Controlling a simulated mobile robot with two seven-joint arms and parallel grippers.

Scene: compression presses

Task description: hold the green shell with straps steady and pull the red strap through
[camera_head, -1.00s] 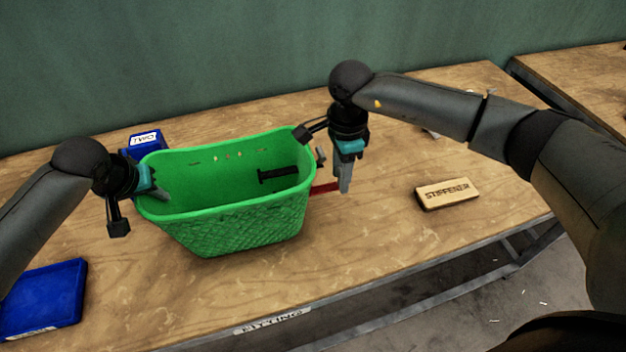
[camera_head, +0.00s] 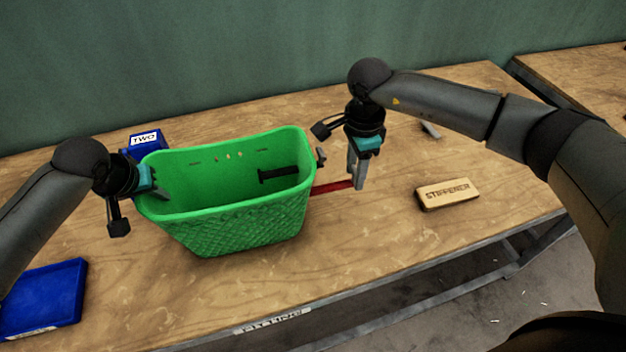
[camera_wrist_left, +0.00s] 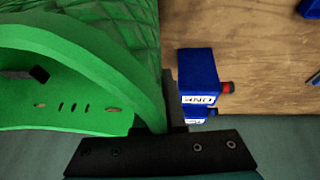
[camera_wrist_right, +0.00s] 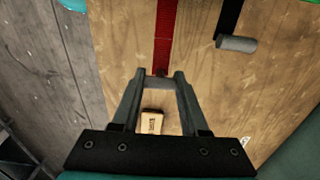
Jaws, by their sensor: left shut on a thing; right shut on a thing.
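The green shell (camera_head: 240,223) stands upright on the table, an open basket with a woven outer wall and slots near its rim. My left gripper (camera_head: 155,190) is shut on the shell's left rim; the left wrist view shows the rim (camera_wrist_left: 100,70) running into the jaws. The red strap (camera_head: 332,187) sticks out from the shell's right side. My right gripper (camera_head: 358,184) is shut on the strap's outer end, apart from the shell. The strap also shows in the right wrist view (camera_wrist_right: 166,35), running straight up from the fingertips. A black strap piece (camera_head: 278,174) lies inside the shell.
A wooden block labelled STIFFENER (camera_head: 448,194) lies right of my right gripper. A blue tray (camera_head: 42,298) lies at front left. A small grey piece (camera_head: 430,130) lies at the back right.

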